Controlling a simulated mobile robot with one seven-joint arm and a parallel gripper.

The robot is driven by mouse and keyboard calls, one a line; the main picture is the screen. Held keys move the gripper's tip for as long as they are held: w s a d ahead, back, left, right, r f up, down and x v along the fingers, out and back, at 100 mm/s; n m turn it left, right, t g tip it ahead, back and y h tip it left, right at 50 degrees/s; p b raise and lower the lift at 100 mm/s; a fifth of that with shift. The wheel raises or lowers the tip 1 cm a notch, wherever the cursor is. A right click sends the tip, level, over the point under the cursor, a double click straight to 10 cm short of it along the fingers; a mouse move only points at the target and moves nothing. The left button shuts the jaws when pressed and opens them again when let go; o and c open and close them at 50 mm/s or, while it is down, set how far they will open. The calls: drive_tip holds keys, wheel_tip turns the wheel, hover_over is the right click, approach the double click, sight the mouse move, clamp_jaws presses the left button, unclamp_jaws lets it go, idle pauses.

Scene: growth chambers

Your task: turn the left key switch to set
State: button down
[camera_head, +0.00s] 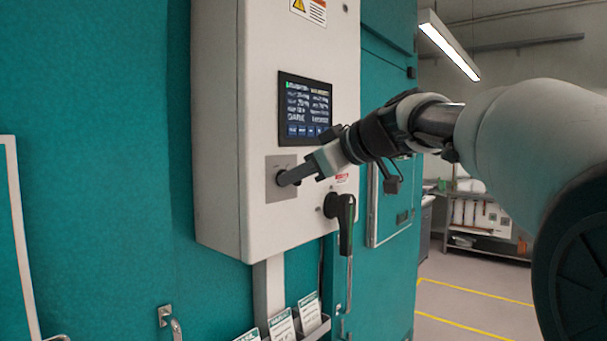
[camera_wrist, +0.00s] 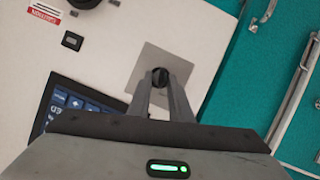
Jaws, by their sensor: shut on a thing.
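The left key switch (camera_wrist: 160,77) is a small round black knob on a square grey plate (camera_wrist: 186,67) on the white control box. In the head view the plate (camera_head: 275,192) sits below and left of the screen, and my fingers partly cover the switch. My gripper (camera_head: 285,179) reaches in from the right with its fingertips at the switch. In the wrist view my gripper (camera_wrist: 160,83) is shut on the key switch, one finger on each side. The plate's markings are too small to read.
The screen (camera_head: 305,108) is just above my gripper. A black rotary handle (camera_head: 342,215) sticks out below and right of the plate. Card holders (camera_head: 282,325) are below the box. Teal chamber walls (camera_head: 100,150) flank it. Open floor (camera_head: 465,290) lies at right.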

drive_tip(key=m, duration=0.1)
drive_tip(key=m+g+y+p, duration=0.1)
drive_tip(key=m+g, duration=0.1)
drive_tip(key=shift+w+d+m+y, duration=0.25)
drive_tip(key=shift+w+m+y, duration=0.05)
drive_tip(key=shift+m+y, duration=0.1)
drive_tip(key=shift+w+d+f+m+g+y+p, duration=0.1)
drive_tip(key=shift+m+g+y+p, duration=0.5)
drive_tip(key=shift+m, duration=0.6)
drive_tip(key=c, duration=1.9)
unclamp_jaws()
drive_tip(key=shift+c, duration=0.2)
drive_tip(key=v, duration=1.7)
drive_tip(key=shift+d+b, duration=0.25)
drive_tip(key=shift+b, duration=0.1)
